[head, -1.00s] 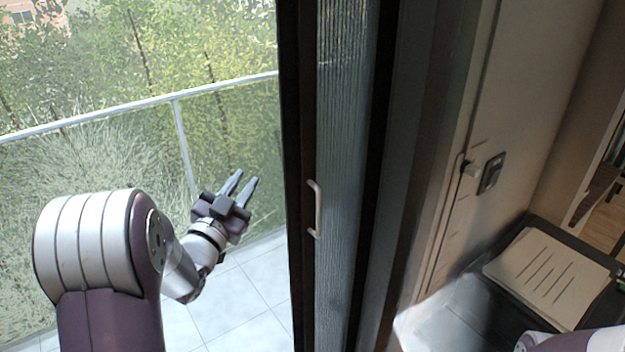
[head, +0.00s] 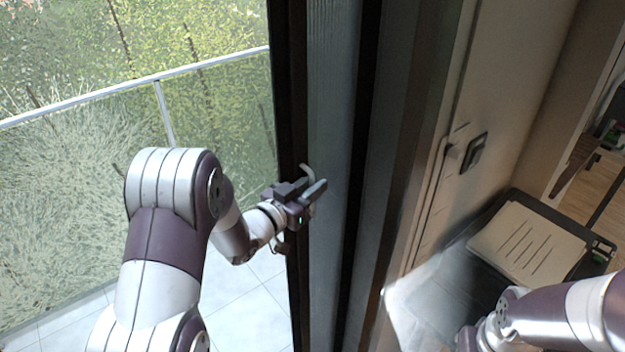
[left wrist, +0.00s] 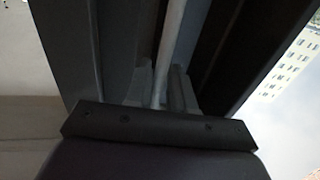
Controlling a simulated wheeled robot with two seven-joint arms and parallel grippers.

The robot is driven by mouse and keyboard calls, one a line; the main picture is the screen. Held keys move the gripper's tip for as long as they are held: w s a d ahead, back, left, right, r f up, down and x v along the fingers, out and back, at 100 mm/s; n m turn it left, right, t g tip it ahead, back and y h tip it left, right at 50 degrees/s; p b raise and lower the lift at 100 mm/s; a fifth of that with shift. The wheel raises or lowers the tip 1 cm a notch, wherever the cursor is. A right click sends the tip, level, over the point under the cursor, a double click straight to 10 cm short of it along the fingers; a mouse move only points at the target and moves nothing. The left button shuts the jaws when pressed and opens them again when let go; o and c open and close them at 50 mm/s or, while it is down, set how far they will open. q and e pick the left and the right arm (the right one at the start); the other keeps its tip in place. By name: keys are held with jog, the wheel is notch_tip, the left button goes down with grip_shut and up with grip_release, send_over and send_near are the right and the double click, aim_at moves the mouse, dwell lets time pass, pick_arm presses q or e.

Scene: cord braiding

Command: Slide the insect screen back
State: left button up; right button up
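The insect screen (head: 334,100) is a tall, narrow grey panel with a dark frame in the middle of the head view. Its pale pull handle (head: 308,171) shows only at its upper curved end; my left gripper hides the rest. My left gripper (head: 318,188) is at the handle, with its fingers apart. In the left wrist view the handle's bar (left wrist: 172,45) runs down between the two fingers (left wrist: 160,88). I cannot tell whether either finger touches it. My right arm shows at the lower right, but its gripper is out of the picture.
Left of the screen is an open view to a tiled balcony (head: 245,315) with a railing (head: 165,110) and greenery. To the right are a wall with a dark latch (head: 473,152) and a black tray (head: 590,235) holding a slotted beige board (head: 525,240).

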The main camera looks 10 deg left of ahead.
aim_at(345, 169)
pick_arm(q)
jog(key=shift+w+f, duration=0.1)
jog(key=shift+w, duration=0.25)
jog(key=shift+d, duration=0.1)
grip_shut()
jog(key=b+x, duration=0.1)
jog(key=x, duration=0.2)
jog(key=d+b+x, duration=0.1)
jog(key=x, duration=0.2)
jog(key=b+x, duration=0.1)
jog(key=x, duration=0.2)
jog(key=shift+s+d+r, duration=0.2)
jog(key=shift+s+d, duration=0.1)
jog(key=shift+s, duration=0.05)
grip_release()
jog(key=shift+a+f, duration=0.1)
